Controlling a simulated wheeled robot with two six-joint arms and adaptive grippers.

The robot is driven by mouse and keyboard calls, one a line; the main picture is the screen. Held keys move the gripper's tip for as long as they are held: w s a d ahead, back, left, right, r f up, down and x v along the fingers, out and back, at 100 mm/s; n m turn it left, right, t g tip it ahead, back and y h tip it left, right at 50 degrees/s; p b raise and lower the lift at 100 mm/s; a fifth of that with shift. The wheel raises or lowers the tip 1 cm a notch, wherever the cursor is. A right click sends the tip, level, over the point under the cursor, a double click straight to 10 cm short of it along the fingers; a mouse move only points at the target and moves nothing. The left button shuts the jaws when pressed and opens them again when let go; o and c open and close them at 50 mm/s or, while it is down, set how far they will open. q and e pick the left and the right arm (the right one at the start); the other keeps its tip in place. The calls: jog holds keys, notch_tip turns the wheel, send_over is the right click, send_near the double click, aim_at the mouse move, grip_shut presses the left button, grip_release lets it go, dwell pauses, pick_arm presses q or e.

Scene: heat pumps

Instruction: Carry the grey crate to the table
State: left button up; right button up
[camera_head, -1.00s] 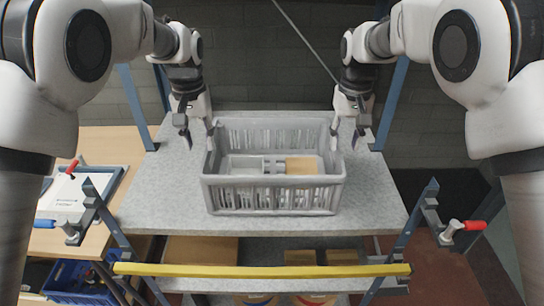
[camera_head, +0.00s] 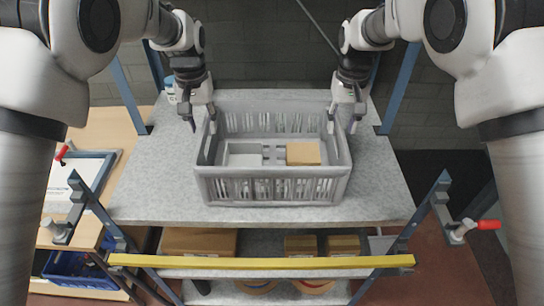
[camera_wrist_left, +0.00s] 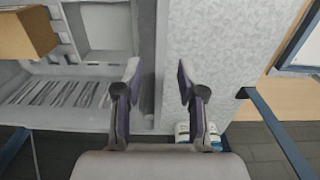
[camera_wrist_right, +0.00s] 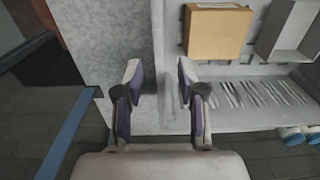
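The grey crate (camera_head: 272,190) stands on the upper grey shelf (camera_head: 150,185) of a rack in the head view. It holds a brown box (camera_head: 303,153) and a light grey open box (camera_head: 243,148). My left gripper (camera_head: 202,118) is open at the crate's left wall, with the wall's rim (camera_wrist_left: 150,90) between its fingers in the left wrist view. My right gripper (camera_head: 342,116) is open at the right wall, whose rim (camera_wrist_right: 166,85) lies between its fingers in the right wrist view. The wooden table (camera_head: 112,130) is at the left.
A framed white board (camera_head: 85,175) lies on the table. A yellow bar (camera_head: 260,262) crosses the rack's front, and several boxes sit on the lower shelf. Clamps with red handles (camera_head: 488,225) stick out beside the posts. White bottles (camera_wrist_left: 195,132) stand behind the crate.

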pick_arm(q)
jog(key=shift+s+f, duration=0.2)
jog(key=shift+f, duration=0.7)
pick_arm(e)
jog(key=shift+s+f, duration=0.2)
jog(key=shift+f, duration=0.7)
pick_arm(q)
jog(key=shift+w+f, duration=0.1)
jog(key=shift+f, duration=0.15)
pick_arm(e)
jog(key=shift+w+f, duration=0.1)
jog(key=shift+f, duration=0.15)
pick_arm(q)
grip_shut()
pick_arm(e)
grip_shut()
pick_arm(q)
jog(key=shift+r, duration=0.15)
pick_arm(e)
jog(key=shift+r, duration=0.15)
